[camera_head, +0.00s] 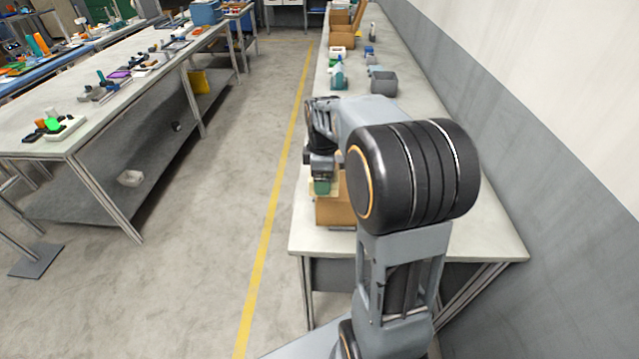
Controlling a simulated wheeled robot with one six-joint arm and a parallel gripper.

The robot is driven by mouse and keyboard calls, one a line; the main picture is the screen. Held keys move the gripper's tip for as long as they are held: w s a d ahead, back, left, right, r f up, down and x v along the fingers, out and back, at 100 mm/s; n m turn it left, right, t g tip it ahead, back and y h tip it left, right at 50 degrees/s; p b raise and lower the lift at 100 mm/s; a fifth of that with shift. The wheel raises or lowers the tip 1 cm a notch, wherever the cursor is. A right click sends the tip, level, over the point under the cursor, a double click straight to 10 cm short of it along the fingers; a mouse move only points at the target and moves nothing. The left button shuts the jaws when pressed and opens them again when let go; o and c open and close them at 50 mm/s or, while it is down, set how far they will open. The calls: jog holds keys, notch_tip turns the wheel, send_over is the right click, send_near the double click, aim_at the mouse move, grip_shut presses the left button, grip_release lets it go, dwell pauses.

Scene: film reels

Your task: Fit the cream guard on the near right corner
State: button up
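My gripper (321,178) points down over the near left part of the right-hand bench, above a brown box (335,211). A small green piece (321,188) shows right at the gripper's lower end; I cannot tell whether it is held. A pale edge shows at the box's upper left, too small to name. My arm hides the box's right side, including its near right corner. I cannot make out a cream guard for certain. The fingers are too small and dark to show whether they are open or shut.
The right-hand bench (480,238) runs along the wall. Farther back stand a grey bin (383,82), a teal bottle-like object (338,76) and brown boxes (343,38). A yellow floor line (272,205) runs down the clear aisle. The left bench (30,105) holds several small items.

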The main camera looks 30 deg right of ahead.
jog(key=shift+w+f, duration=0.8)
jog(key=shift+f, duration=0.2)
jog(key=shift+w+f, duration=0.1)
jog(key=shift+f, duration=1.5)
jog(key=shift+f, duration=0.15)
jog(key=shift+f, duration=0.5)
jog(key=o, duration=0.8)
jog(key=shift+r, duration=0.15)
